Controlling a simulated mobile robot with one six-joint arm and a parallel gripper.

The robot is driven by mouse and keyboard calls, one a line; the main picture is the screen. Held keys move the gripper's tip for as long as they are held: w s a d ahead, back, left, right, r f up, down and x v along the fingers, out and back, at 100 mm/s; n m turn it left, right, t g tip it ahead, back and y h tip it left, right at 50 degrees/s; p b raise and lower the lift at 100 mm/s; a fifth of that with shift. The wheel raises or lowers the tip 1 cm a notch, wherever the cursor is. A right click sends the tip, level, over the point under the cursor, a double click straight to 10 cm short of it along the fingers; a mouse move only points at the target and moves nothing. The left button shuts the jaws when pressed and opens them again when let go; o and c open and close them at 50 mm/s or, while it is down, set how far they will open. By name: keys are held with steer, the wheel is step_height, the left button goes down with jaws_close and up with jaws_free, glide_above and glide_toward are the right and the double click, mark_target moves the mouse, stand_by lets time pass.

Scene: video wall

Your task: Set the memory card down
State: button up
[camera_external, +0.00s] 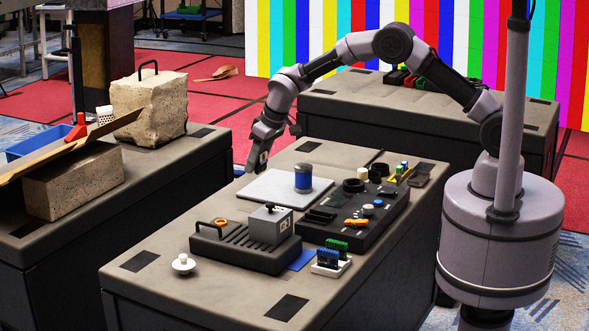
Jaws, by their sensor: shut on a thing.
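My gripper (258,163) points down beside the far left edge of a light grey flat board (262,191) on the middle table. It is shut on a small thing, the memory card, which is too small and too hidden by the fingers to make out. I cannot tell whether the card touches anything below. A blue and grey cylinder (303,179) stands upright on the board, to the right of my gripper.
A black tray of small parts (336,229) lies right of the board. A slotted dark block (232,248) with a grey metal box (269,225) is in front. A white knob (184,264) and a small rack (331,261) stand nearer. The left table holds stone blocks (149,108).

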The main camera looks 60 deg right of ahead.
steer(key=shift+s+a+r, duration=0.1)
steer(key=shift+a+r, duration=0.15)
steer(key=shift+r, duration=0.35)
steer(key=shift+s+a+r, duration=0.1)
steer(key=shift+a+r, duration=0.15)
steer(key=shift+r, duration=0.35)
steer(key=s+a+n+y+p, duration=0.15)
steer(key=s+a, duration=0.25)
steer(key=a, duration=0.8)
steer(key=n+g+y+p, duration=0.15)
steer(key=n+p, duration=0.25)
steer(key=n, duration=0.4)
glide_above(270, 299)
steer(key=d, duration=0.1)
steer(key=shift+m, duration=0.25)
steer(key=f+b, duration=0.1)
steer(key=f, duration=0.4)
steer(key=f+b, duration=0.1)
steer(key=f, duration=0.4)
steer(key=s+f+b, duration=0.1)
steer(key=f, duration=0.4)
steer(key=shift+f+b, duration=0.1)
steer(key=shift+b, duration=0.25)
steer(key=shift+f, duration=0.1)
steer(key=shift+f, duration=0.15)
steer(key=o, duration=1.4)
steer(key=shift+c, duration=0.2)
